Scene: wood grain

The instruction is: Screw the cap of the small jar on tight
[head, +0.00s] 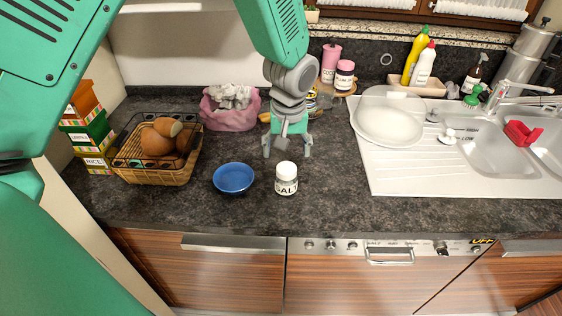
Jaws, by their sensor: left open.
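The small jar (286,186) stands upright on the dark counter, left of the sink, with dark lettering on its side that seems to read "SAL". A white cap (286,170) sits on top of it; how tightly it is on cannot be told. My left gripper (287,153) points down just behind the jar, with its two fingers apart and nothing between them. The fingers look clear of the cap. My right gripper is not in view.
A blue bowl (233,178) sits just left of the jar. A bread basket (157,174) and a pink bag (228,124) stand farther left and behind. A white sink with drainboard (395,170) lies to the right. The counter right of the jar is clear.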

